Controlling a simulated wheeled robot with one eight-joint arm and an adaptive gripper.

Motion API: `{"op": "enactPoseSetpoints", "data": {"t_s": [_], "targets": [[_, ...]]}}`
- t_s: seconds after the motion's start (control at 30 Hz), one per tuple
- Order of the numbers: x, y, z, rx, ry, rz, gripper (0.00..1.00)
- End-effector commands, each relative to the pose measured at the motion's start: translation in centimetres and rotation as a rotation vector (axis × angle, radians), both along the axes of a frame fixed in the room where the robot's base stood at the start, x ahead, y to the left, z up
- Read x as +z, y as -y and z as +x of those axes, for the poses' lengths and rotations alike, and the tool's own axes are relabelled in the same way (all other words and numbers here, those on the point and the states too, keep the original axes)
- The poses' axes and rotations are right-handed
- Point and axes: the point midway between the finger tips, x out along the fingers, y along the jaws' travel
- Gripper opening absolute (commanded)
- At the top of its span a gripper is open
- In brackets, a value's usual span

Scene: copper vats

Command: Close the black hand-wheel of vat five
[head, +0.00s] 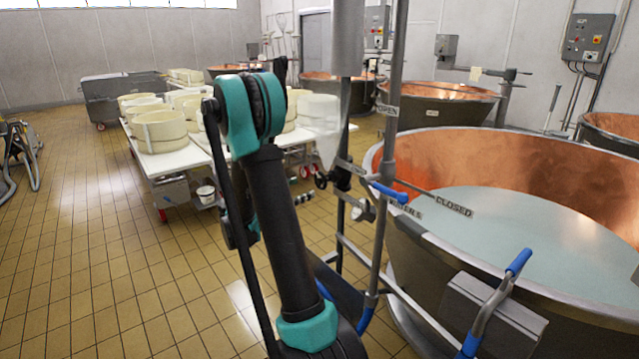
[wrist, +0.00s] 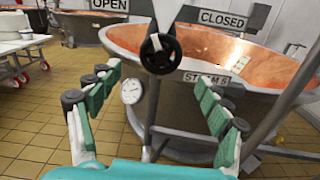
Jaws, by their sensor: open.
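The black hand-wheel (wrist: 160,52) is in the upper middle of the wrist view, on a grey pipe. A plate reading STEAM 5 (wrist: 207,79) is just right of it. An OPEN sign (wrist: 110,5) is up to its left and a CLOSED sign (wrist: 221,20) up to its right. My gripper (wrist: 158,80) is open and empty, its green-padded fingers spread left and right of the wheel in the picture. No contact shows. The copper vat (wrist: 240,98) is behind the wheel; the head view shows this vat (head: 590,180) with pale liquid. My arm hides much of my gripper there.
A round white gauge (wrist: 131,90) is below left of the wheel. Upright pipes (head: 390,120) and a blue-handled lever (head: 495,305) stand by the vat. White tables (head: 190,158) with cream moulds are behind my arm.

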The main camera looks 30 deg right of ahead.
Motion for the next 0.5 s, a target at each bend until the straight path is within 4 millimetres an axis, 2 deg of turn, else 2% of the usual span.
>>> {"op": "enactPoseSetpoints", "data": {"t_s": [0.1, 0.3, 0.5], "targets": [[0.0, 2.5, 0.3, -0.003, 0.0, 0.0, 0.78], [0.0, 6.0, 0.8, -0.003, 0.001, 0.0, 0.78], [0.0, 8.0, 1.1, -0.001, 0.001, 0.001, 0.78]]}}
